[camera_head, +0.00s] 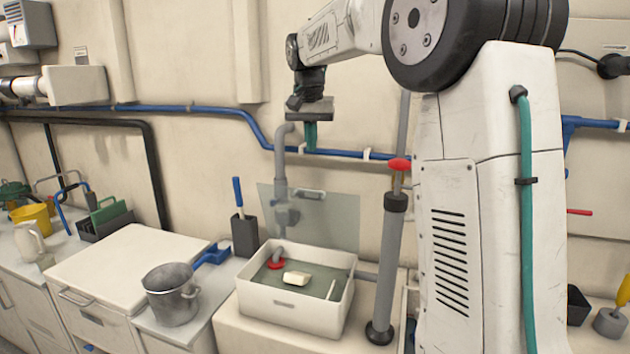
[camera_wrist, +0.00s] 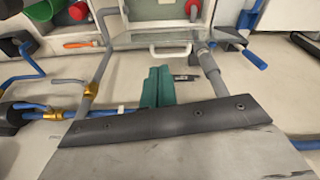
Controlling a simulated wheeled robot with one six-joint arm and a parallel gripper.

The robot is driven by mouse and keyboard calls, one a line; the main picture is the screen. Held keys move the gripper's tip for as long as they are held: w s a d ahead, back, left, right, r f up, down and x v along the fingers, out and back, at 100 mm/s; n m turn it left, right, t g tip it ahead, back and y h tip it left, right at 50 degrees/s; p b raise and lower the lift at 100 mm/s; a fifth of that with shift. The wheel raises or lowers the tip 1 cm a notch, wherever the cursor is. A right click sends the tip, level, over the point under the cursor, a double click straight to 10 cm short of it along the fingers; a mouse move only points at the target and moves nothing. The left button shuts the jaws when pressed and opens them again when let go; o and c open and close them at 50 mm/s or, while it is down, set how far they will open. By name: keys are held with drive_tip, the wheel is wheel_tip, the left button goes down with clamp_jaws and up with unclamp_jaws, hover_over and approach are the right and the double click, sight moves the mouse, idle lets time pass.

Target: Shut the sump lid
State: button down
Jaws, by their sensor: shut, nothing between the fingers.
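The sump is a white open-topped box (camera_head: 290,312) on the counter in the head view. Its clear, greenish lid (camera_head: 338,222) stands raised at the back of the box, close to the wall. A pale handle (camera_head: 311,194) sits near the lid's upper edge; the handle also shows in the wrist view (camera_wrist: 170,52). Inside the box lie a white block (camera_head: 296,278) and a red fitting (camera_head: 275,264). My gripper (camera_head: 311,137) hangs above the raised lid, apart from it, with its teal fingers pointing down. The fingers (camera_wrist: 158,86) are together and empty.
A grey upright pump tube (camera_head: 388,265) with a red handle stands right of the box. A metal pot (camera_head: 172,295) and a dark holder (camera_head: 245,235) with a blue-handled tool stand to the left. Blue and grey pipes run along the wall behind.

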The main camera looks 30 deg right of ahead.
drive_tip(key=w+d+f+m, duration=0.2)
drive_tip(key=w+d, duration=0.5)
drive_tip(key=w, duration=0.1)
wheel_tip(320, 180, down, 12)
drive_tip(key=s+a, duration=0.1)
drive_tip(key=shift+r, duration=0.2)
drive_tip(key=shift+s+a, duration=0.1)
drive_tip(key=shift+a, duration=0.1)
